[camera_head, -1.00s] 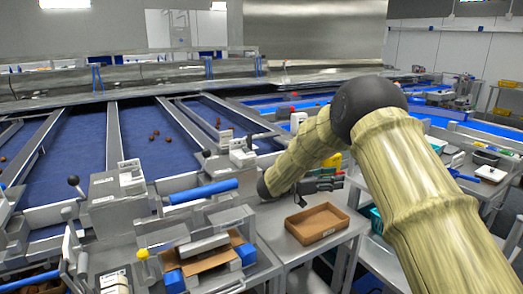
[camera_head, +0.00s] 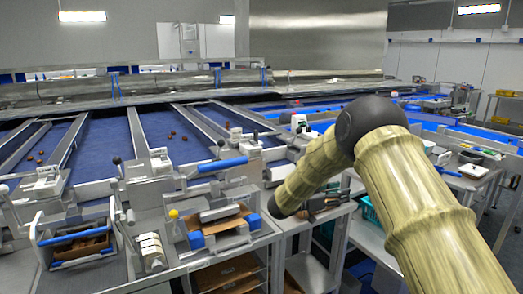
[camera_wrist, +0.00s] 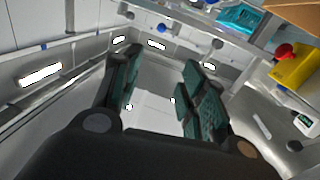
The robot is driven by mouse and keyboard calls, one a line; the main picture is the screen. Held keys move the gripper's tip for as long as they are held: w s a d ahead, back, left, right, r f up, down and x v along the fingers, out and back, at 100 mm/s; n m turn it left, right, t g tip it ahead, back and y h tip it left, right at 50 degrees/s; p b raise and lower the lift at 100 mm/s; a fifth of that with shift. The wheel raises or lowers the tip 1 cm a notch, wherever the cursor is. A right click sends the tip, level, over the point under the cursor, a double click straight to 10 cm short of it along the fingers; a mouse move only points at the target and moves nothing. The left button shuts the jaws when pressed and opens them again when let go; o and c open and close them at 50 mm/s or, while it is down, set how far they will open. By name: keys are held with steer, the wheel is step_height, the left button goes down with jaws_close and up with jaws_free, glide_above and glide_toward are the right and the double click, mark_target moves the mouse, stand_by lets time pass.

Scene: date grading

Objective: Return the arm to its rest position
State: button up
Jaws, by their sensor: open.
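My gripper (camera_wrist: 158,88) shows in the wrist view with its two dark green-padded fingers apart and nothing between them. Beyond the fingers are pale surfaces and bright lamps. In the head view my bamboo-textured arm rises from the lower right to a black elbow and bends down to a dark joint over the small side table. The gripper itself is hard to make out there beside the forearm.
Blue sorting lanes (camera_head: 105,140) with several dates fill the left. A cardboard piece (camera_head: 222,222) rests in a blue-cornered holder. A teal crate (camera_head: 370,214) stands behind my arm. The wrist view shows a yellow fixture (camera_wrist: 294,66) with a red knob and a teal bin (camera_wrist: 238,18).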

steer(key=s+f+n+t+y, duration=0.3)
steer(key=s+f+n+y, duration=0.1)
steer(key=f, duration=0.9)
steer(key=s+f+n+t+y, duration=0.2)
steer(key=s+f+n+y, duration=0.25)
steer(key=f, duration=0.85)
steer(key=s+f+n+g+y, duration=0.1)
steer(key=s+f+n+y, duration=0.15)
steer(key=s+f, duration=0.8)
steer(key=s+a+f+n+g+y, duration=0.15)
steer(key=s+f, duration=0.25)
steer(key=s, duration=0.5)
steer(key=s+a+f+g+y, duration=0.1)
steer(key=s+f+g+y, duration=0.15)
steer(key=s, duration=0.65)
steer(key=s+a+f+g+y, duration=0.1)
steer(key=s+g, duration=0.5)
steer(key=s, duration=1.8)
steer(key=shift+s+a+f+n+y, duration=0.25)
steer(key=shift+s+a+n+y, duration=0.15)
steer(key=shift+y, duration=0.3)
steer(key=shift+d, duration=0.1)
